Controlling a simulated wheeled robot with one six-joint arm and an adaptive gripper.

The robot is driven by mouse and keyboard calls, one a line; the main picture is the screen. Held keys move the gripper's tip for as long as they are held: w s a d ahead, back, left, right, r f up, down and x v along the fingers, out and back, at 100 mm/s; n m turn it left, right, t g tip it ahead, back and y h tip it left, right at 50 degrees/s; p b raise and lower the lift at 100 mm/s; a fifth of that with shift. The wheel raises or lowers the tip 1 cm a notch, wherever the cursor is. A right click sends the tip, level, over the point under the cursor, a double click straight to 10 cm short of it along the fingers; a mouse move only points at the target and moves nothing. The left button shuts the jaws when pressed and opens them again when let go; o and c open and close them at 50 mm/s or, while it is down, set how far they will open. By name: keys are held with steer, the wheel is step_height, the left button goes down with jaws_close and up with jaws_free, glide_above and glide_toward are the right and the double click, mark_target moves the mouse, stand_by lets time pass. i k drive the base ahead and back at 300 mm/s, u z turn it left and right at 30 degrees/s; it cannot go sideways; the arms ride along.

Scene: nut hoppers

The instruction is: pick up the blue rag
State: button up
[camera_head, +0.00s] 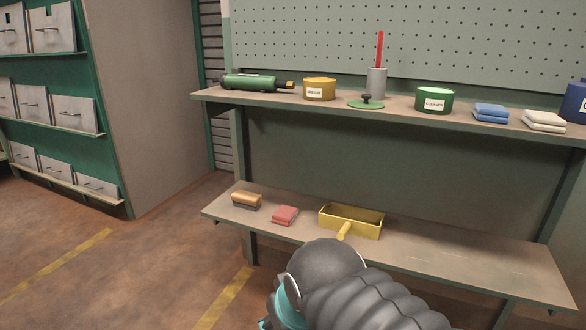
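The blue rag (490,113) lies folded on the upper shelf (400,112), toward its right end. It sits between a green tin (434,100) and a folded cream rag (543,122), apart from both. Part of my dark, ribbed arm with a teal joint shows at the bottom of the view, below and in front of the lower shelf. The fingers of my gripper are not in view. Nothing covers the blue rag.
The upper shelf also holds a green cylindrical tool (250,83), a yellow tin (319,89), a grey cup (377,83) with a red stick, a green lid (366,104) and a blue container (575,102).

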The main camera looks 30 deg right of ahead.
mark_target(486, 112)
steer(key=z, duration=1.85)
